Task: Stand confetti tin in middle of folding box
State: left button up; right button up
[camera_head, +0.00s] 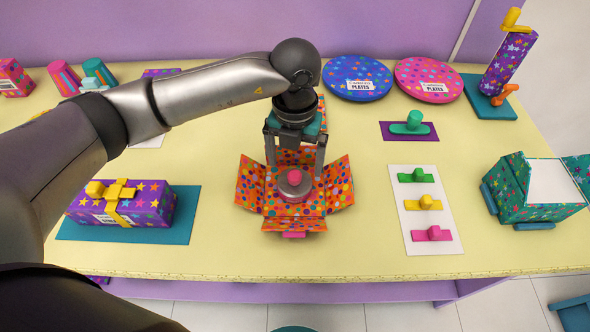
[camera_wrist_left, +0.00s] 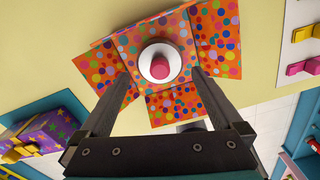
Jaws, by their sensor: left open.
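The folding box (camera_head: 250,185) is orange with multicoloured dots and sits on the table with its flaps spread open. It also shows in the wrist view (camera_wrist_left: 215,45). The confetti tin (camera_head: 293,193), with a round grey-white top and a pink knob, stands upright about the middle of the box; its lower part is hard to make out. The tin also shows in the wrist view (camera_wrist_left: 146,61). My left gripper (camera_head: 295,178) is above the box, pointing down, its fingers open and apart on either side of the tin. In the wrist view, the fingers (camera_wrist_left: 160,78) hold nothing.
A purple star-patterned gift box (camera_head: 155,208) lies on a teal mat at left. A white card (camera_head: 432,242) with green, yellow and pink knobbed pieces is at right. A teal dotted box (camera_head: 510,190) stands further right. Plates (camera_head: 357,78) are at the back.

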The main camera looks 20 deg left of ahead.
aim_at(295, 173)
pick_arm(q)
notch_tip(295, 173, up, 7)
jog(key=shift+f, duration=0.15)
